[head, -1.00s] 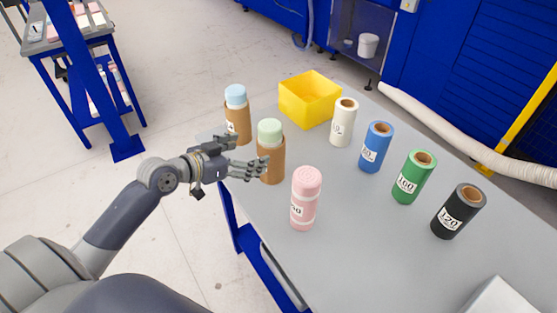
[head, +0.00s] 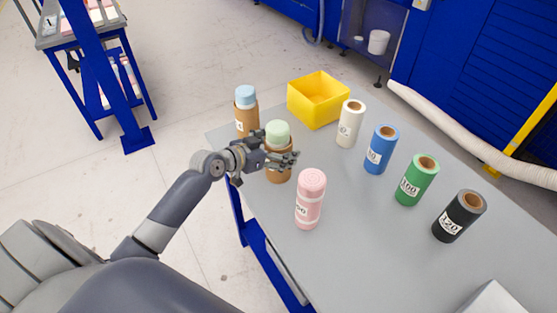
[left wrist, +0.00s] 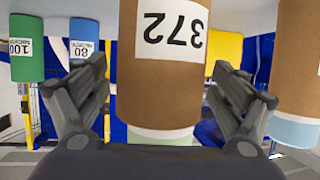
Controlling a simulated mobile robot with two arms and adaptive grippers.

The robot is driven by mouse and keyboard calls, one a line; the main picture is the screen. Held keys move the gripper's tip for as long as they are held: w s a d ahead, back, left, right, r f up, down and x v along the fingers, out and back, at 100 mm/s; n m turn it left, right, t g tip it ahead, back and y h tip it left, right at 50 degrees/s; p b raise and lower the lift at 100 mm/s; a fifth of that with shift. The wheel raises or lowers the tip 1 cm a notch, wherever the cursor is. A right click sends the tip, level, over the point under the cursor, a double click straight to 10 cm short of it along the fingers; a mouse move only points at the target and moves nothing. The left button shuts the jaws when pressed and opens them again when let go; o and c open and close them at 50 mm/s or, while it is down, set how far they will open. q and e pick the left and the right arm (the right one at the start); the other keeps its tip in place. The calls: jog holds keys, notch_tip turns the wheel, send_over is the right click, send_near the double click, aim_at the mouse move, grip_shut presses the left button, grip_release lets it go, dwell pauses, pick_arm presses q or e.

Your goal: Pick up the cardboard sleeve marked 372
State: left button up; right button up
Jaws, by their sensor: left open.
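The brown cardboard sleeve marked 372 (left wrist: 160,70) stands upright on the table, with pale green foam (head: 278,132) showing at its top. Its label faces the left wrist camera, which sees it upside down. In the head view the sleeve (head: 278,175) is partly covered by my left gripper (head: 288,160). In the left wrist view the open fingers (left wrist: 158,92) stand on either side of the sleeve, with the sleeve between them. Gaps show beside it, though contact is hard to judge. My right gripper is out of view.
A second brown sleeve with blue foam (head: 246,118) stands close by, behind the gripper. A pink foam roll (head: 310,200) stands in front. A yellow bin (head: 318,100) and white, blue, green and black rolls stand further right. The grey table (head: 350,250) is clear in front.

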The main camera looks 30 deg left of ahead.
pick_arm(q)
jog(key=c, duration=1.5)
jog(key=shift+r, duration=0.1)
